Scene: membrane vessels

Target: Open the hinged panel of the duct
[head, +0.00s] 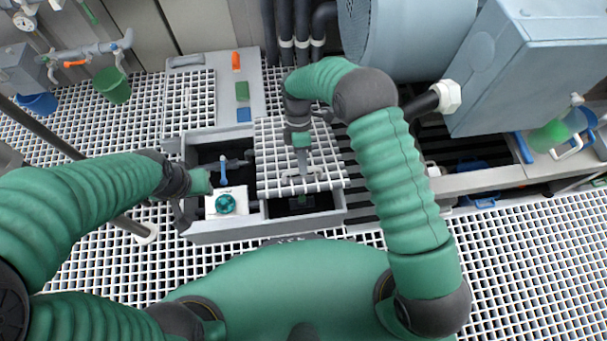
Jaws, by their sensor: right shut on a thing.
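The grey duct (240,236) is a long open-topped box in the floor grating in front of me. A white grated panel (275,150) covers the back of its right part. A dark opening shows below the panel's front edge, and I cannot tell the panel's exact tilt. My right gripper (302,166) points down at the panel's front edge and is shut on its grey handle (292,183). My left gripper (203,182) is over the duct's left part, beside a white block with a teal round knob (226,203). Its fingers are too unclear to tell open from shut.
Orange, green (242,91) and blue blocks lie on a grey plate behind the duct. A large light-blue machine (540,70) stands at the right. A green bucket (112,85) hangs at the left. A dark pole crosses the left side. Floor grating at right is clear.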

